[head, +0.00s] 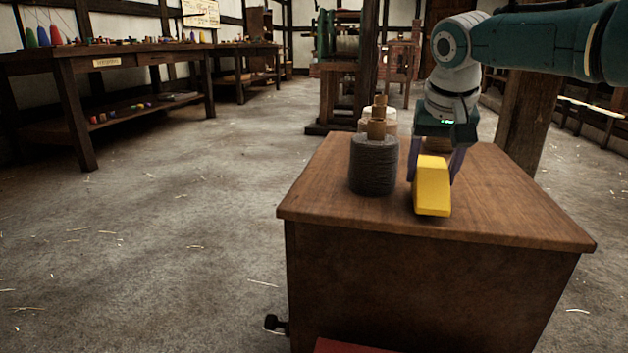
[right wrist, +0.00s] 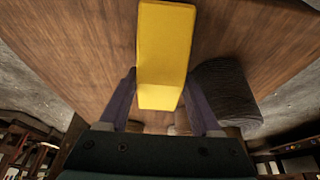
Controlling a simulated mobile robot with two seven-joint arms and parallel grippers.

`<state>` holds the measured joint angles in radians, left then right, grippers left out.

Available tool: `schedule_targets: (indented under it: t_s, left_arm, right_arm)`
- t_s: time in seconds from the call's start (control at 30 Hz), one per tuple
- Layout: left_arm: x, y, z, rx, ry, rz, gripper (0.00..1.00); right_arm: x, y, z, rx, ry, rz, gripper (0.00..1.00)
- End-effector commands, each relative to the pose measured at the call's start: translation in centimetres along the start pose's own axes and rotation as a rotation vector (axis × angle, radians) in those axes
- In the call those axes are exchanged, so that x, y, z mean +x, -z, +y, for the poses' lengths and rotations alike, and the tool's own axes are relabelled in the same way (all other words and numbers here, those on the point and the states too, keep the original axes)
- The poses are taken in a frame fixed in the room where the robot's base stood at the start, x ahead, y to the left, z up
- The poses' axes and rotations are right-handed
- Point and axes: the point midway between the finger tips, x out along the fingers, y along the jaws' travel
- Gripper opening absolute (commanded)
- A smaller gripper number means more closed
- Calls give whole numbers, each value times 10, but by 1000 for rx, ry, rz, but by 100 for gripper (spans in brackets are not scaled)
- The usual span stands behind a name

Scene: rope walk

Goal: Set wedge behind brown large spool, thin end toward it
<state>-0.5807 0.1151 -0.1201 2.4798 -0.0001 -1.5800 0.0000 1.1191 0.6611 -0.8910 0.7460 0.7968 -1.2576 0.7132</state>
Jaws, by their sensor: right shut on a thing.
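The yellow wedge (head: 432,187) is held in my right gripper (head: 436,165), one finger on each side. It is low over the wooden table top; I cannot tell whether it touches. In the right wrist view the wedge (right wrist: 163,50) sticks out from between the fingers (right wrist: 161,105). Its thin end is not clear. A brown shape (head: 437,145), perhaps the brown large spool, shows behind the wedge between the fingers, mostly hidden. A dark grey spool (head: 373,166) stands upright just left of the gripper; it also shows in the right wrist view (right wrist: 225,90). My left gripper is out of view.
The wooden table (head: 330,200) has bare top at its front left and right. A pale spool (head: 391,120) stands behind the grey one. A wooden post (head: 528,120) rises behind the table. A long workbench (head: 110,60) with coloured cones stands far left. The floor between is open.

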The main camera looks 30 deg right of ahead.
Motion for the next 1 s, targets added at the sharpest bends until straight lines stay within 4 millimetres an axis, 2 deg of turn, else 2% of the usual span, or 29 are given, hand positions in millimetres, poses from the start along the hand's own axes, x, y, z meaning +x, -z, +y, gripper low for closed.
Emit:
schedule_targets:
  t_s: [0.03,0.07,0.43,0.47,0.73,1.0]
  left_arm:
    - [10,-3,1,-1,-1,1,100]
    - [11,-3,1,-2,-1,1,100]
    - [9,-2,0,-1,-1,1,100]
    - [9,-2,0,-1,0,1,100]
    - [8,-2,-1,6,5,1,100]
    - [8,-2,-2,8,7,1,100]
  right_arm:
    - [12,-5,0,0,0,1,0]
    - [14,-5,0,0,1,1,0]
    - [14,-6,-1,0,1,1,0]
    - [15,-6,-1,0,1,0,66]
    - [14,-6,0,0,1,1,95]
    - [12,-4,0,0,1,2,95]
